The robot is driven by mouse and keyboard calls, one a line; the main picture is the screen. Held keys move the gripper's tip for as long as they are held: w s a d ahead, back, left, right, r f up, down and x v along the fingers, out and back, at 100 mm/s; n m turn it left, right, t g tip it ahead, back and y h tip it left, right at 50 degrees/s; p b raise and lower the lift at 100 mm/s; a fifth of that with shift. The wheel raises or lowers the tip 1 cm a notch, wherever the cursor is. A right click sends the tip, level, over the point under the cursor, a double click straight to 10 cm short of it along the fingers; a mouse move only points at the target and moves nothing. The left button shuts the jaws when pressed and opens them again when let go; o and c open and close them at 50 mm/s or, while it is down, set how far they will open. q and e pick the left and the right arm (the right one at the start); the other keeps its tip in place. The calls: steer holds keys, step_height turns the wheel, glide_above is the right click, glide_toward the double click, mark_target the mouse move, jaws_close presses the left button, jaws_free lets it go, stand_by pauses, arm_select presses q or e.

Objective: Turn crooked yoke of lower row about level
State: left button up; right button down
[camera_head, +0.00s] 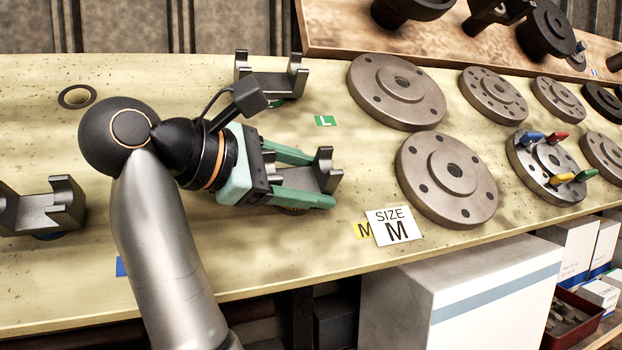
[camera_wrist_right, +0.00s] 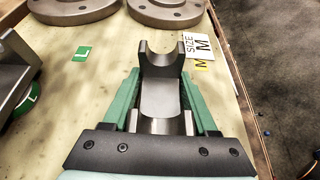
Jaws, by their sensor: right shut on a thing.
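The yoke (camera_head: 326,172) in my right gripper is a dark grey metal fork with two raised, notched ends. It stands in the lower row, left of the size M sign (camera_head: 393,226). My right gripper (camera_head: 316,181) is shut on it, with one green finger along each long side. In the right wrist view the yoke (camera_wrist_right: 161,88) lies lengthwise between the fingers, its far notched end showing and its near end partly hidden by the gripper. Its long line looks roughly parallel to the other lower-row yoke (camera_head: 42,212). My left gripper is not in view.
Another yoke (camera_head: 272,82) stands behind, near a green L label (camera_head: 325,120). Round flanges, the nearest one large (camera_head: 447,180), fill the board's right. One flange (camera_head: 548,168) has coloured pegs. An empty ring (camera_head: 77,97) lies at back left. White boxes (camera_head: 470,290) stand below the front edge.

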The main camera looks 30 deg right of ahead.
steer(key=shift+w+r, duration=0.1)
steer(key=shift+r, duration=0.2)
steer(key=c, duration=0.5)
jaws_free()
steer(key=shift+o, duration=1.3)
steer(key=shift+w+f, duration=0.2)
steer(key=shift+w, duration=0.1)
steer(key=shift+o, duration=0.7)
steer(key=shift+s, duration=0.15)
steer(key=shift+f, duration=0.15)
